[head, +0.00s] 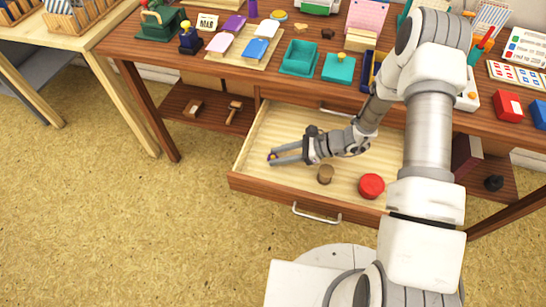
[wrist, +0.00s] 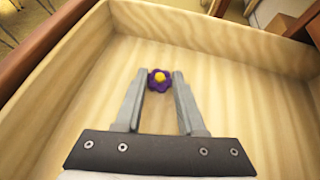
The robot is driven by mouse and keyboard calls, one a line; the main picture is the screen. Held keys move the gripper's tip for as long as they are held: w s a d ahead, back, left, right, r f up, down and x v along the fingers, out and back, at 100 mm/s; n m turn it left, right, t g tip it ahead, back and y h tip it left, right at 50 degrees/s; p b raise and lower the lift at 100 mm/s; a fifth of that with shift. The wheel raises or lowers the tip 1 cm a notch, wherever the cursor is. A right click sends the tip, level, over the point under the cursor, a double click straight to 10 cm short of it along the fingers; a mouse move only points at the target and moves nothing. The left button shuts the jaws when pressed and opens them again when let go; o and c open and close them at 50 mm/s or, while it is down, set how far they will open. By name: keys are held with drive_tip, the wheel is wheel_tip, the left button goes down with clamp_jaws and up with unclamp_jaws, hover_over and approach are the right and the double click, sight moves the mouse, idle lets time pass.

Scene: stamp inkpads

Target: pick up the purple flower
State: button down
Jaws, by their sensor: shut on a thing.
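The purple flower (wrist: 160,79) has a yellow centre and sits between the fingertips of my gripper (wrist: 159,82) in the wrist view. My gripper is shut on it. In the head view my gripper (head: 271,157) reaches into the open drawer (head: 245,182) near its left side, and the flower is a small dark spot at the fingertips. The pale wooden drawer floor lies beneath the flower; I cannot tell whether the flower touches it.
A red round thing (head: 371,186) and a brown cylinder (head: 325,174) stand in the drawer, right of my gripper. Drawer walls rise around my gripper. The desk top (head: 150,57) above holds inkpads, a teal tray (head: 299,58) and other stationery.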

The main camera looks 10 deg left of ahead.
drive_tip(key=shift+r, duration=0.15)
wheel_tip(320, 180, up, 4)
drive_tip(key=shift+r+p, duration=0.25)
drive_tip(key=shift+p, duration=0.75)
drive_tip(key=s+p+v, duration=0.1)
drive_tip(key=p+v, duration=0.2)
drive_tip(key=v, duration=1)
drive_tip(key=w+d+r+m+t+p, duration=0.2)
drive_tip(key=r+p, duration=0.3)
drive_tip(key=r, duration=0.3)
drive_tip(key=w+d+r+m+t+h+p, duration=0.1)
drive_tip(key=w+d+r+m+t+p, duration=0.1)
drive_tip(key=r+p, duration=0.3)
drive_tip(key=w+d+r+m+t+h+p, duration=0.1)
drive_tip(key=w+d+r+m+t+p, duration=0.2)
drive_tip(key=r, duration=0.9)
drive_tip(key=shift+d+r+m+t+p, duration=0.15)
drive_tip(key=shift+d+m+t+p, duration=0.25)
drive_tip(key=shift+d+p, duration=0.55)
drive_tip(key=shift+a, duration=0.15)
